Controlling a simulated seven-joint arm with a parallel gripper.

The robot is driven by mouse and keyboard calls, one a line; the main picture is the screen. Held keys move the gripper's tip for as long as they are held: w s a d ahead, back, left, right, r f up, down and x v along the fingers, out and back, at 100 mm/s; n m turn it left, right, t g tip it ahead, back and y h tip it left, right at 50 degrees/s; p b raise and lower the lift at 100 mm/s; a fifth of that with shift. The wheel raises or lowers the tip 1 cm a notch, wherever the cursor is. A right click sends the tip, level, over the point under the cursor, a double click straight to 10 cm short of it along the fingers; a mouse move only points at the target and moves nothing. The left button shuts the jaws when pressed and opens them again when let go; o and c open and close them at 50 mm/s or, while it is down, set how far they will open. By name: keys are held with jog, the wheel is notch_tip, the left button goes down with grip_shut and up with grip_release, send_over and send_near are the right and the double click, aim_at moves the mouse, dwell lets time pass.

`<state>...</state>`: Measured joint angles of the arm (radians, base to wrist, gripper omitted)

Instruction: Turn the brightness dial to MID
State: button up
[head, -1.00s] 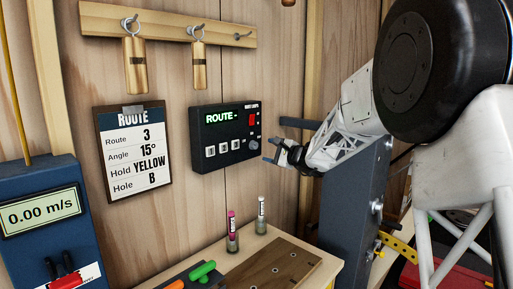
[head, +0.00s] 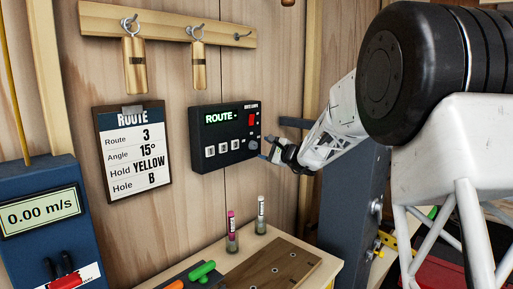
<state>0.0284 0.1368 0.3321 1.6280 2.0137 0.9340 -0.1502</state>
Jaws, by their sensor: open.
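The brightness dial (head: 253,145) is a small grey knob at the lower right of the black control box (head: 220,164) on the wooden wall. The box has a green "ROUTE-" display (head: 219,117), a red button (head: 251,119) and a row of white buttons (head: 223,148). The dial's pointer and markings are too small to read. My gripper (head: 262,148) is open, with its fingertips at or just beside the dial. I cannot tell whether they touch it or stand around it.
A route card (head: 133,151) hangs left of the box, below a rail with hooks (head: 165,24). A grey post (head: 350,205) stands right of the box, close to my arm. Two small tubes, one pink-capped (head: 232,233), stand on the bench below. Space before the box is clear.

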aim_at(256, 146)
jog(key=shift+x, duration=2.6)
jog(key=c, duration=0.9)
jog(key=shift+m, duration=0.3)
jog(key=m, duration=1.1)
